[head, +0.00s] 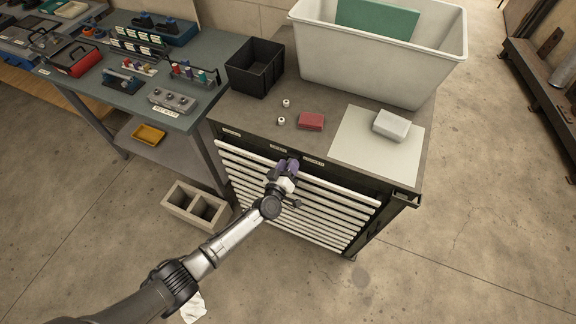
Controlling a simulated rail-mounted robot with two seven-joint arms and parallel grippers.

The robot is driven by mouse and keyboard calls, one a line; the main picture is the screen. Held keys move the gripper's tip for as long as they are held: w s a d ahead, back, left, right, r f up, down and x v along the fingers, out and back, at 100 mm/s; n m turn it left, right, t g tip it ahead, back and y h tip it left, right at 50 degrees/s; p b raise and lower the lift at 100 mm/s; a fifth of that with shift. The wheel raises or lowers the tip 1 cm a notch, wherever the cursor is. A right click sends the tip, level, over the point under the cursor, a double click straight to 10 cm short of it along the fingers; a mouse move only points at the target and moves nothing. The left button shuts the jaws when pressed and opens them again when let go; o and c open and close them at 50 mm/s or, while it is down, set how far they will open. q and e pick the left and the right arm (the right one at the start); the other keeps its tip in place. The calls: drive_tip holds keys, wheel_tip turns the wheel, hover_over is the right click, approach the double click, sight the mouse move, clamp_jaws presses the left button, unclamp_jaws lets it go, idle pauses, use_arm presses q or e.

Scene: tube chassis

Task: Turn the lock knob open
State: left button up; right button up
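The drawer cabinet (230,185) stands in the middle, with white drawer fronts and a dark strip with small labels above them. My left gripper (287,166) has purple fingers and is at the front of the cabinet, by this strip and the top drawer. Its fingers appear close together, but I cannot tell whether they are open, shut or on something. I cannot make out the lock knob; the gripper covers part of the cabinet front. My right gripper is not in view.
On the cabinet top are a black bin (255,67), a large grey tub (385,70), a red box (311,121), and a pale mat (350,145) with a light box (391,125). A cluttered workbench (205,70) is at left. A concrete block (197,205) stands on the floor.

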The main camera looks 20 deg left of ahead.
use_arm(q)
drive_tip(key=shift+c, duration=0.4)
drive_tip(key=c, duration=0.6)
drive_tip(key=n+b, duration=0.1)
drive_tip(key=n, duration=0.2)
drive_tip(key=n+b, duration=0.1)
drive_tip(key=n, duration=0.2)
drive_tip(key=n+b, duration=0.1)
drive_tip(key=n, duration=0.3)
drive_tip(key=shift+a+f, duration=0.15)
drive_tip(key=shift+f, duration=0.1)
drive_tip(key=shift+n, duration=0.3)
